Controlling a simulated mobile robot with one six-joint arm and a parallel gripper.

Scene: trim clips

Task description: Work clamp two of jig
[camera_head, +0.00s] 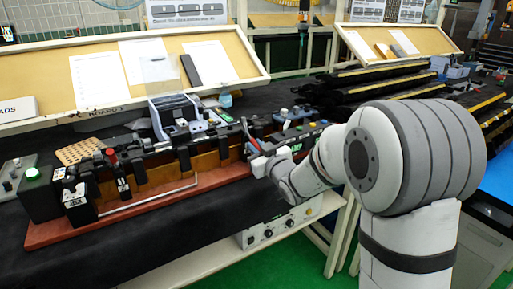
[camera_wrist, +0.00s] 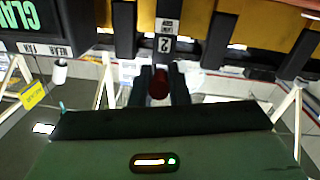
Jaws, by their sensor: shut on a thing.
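The jig is a long black and brown fixture on a red-brown base (camera_head: 150,208) on the bench in the head view. Clamp two carries a white label with a 2 (camera_wrist: 164,43) in the wrist view, upside down. Its dark red handle end (camera_wrist: 159,83) sits between the two dark fingers of my gripper (camera_wrist: 161,92), which is shut on it. In the head view my gripper (camera_head: 258,155) is at the right part of the jig, beside a thin red handle (camera_head: 252,141). The fingertips are partly hidden there. Another clamp with a red knob (camera_head: 110,152) stands at the jig's left end.
A dark panel with green letters (camera_wrist: 26,15) lies close by in the wrist view. A grey device (camera_head: 178,115) stands behind the jig.

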